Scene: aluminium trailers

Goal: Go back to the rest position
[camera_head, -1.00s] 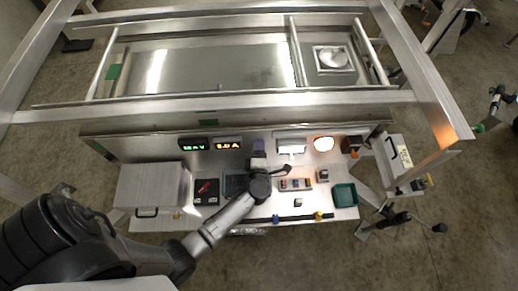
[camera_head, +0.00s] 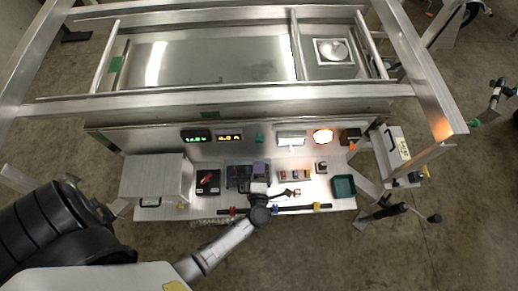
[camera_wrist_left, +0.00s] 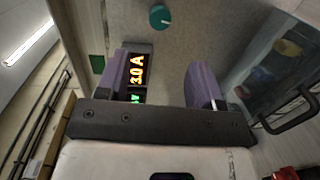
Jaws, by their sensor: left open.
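My left gripper (camera_head: 259,170) hangs over the front part of the metal workbench (camera_head: 150,212), with its purple fingers pointing toward the back panel. In the left wrist view the two purple fingers of the left gripper (camera_wrist_left: 162,82) stand wide apart with nothing between them. A teal knob (camera_head: 259,139) on the back panel is clear of the fingers; it also shows in the left wrist view (camera_wrist_left: 160,16). An orange display (camera_head: 229,137) beside it reads 3.0 A in the left wrist view (camera_wrist_left: 138,70). My right gripper is out of view.
A silver box (camera_head: 152,178) stands at the bench's left end. A tray of small parts (camera_head: 295,174) and a green bin (camera_head: 343,186) lie to the right. A dark rail with coloured clips (camera_head: 295,209) runs along the front edge. A metal frame (camera_head: 210,97) rises behind.

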